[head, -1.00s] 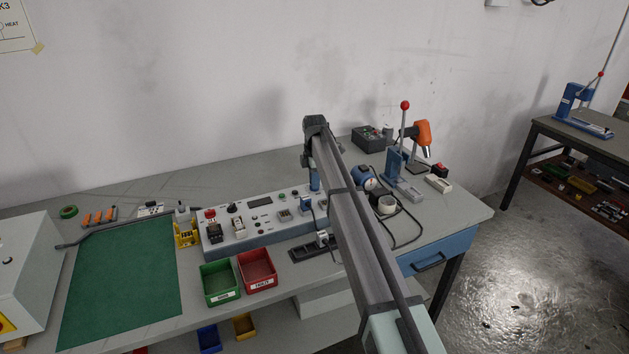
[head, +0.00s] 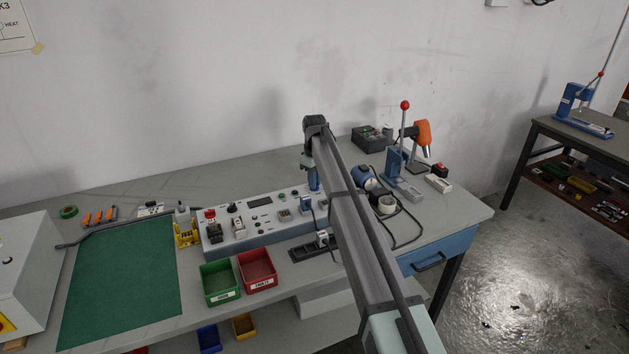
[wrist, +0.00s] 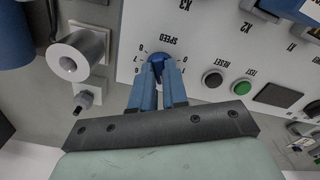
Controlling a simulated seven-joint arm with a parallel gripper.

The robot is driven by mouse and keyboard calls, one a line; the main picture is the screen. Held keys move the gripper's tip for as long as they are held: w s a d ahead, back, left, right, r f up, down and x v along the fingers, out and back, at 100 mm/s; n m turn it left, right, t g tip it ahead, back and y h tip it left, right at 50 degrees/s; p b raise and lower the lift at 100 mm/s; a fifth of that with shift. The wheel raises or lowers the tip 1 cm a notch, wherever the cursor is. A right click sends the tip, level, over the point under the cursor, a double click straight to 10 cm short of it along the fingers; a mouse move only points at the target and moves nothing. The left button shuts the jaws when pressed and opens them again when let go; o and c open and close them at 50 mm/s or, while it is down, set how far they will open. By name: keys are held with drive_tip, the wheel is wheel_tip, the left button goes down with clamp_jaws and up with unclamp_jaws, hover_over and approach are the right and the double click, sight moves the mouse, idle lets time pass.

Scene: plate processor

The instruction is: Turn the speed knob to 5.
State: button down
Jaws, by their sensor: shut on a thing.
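The blue speed knob (wrist: 157,60) sits on the pale panel under the SPEED label in the wrist view. Printed figures ring it, partly covered by my fingers. My gripper (wrist: 162,72) is shut on the knob, with one blue finger on each side. The knob's pointer is hidden, so I cannot tell its setting. In the head view my gripper (head: 314,182) reaches down to the right end of the control panel (head: 262,213), and the knob cannot be made out there.
Beside the knob are a dark button (wrist: 212,79), a green button (wrist: 241,87) and a pale cylinder (wrist: 78,56). Green (head: 220,283) and red (head: 257,270) bins stand before the panel. A red-knobbed lever press (head: 395,165) stands to the right.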

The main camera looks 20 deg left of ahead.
drive_tip(key=m, duration=0.5)
drive_tip(key=shift+m, duration=0.3)
drive_tip(key=m, duration=0.5)
drive_tip(key=shift+m, duration=0.3)
drive_tip(key=c, duration=1.1)
unclamp_jaws()
drive_tip(key=shift+c, duration=0.2)
wheel_tip(320, 180, up, 14)
drive_tip(key=shift+f, duration=0.15)
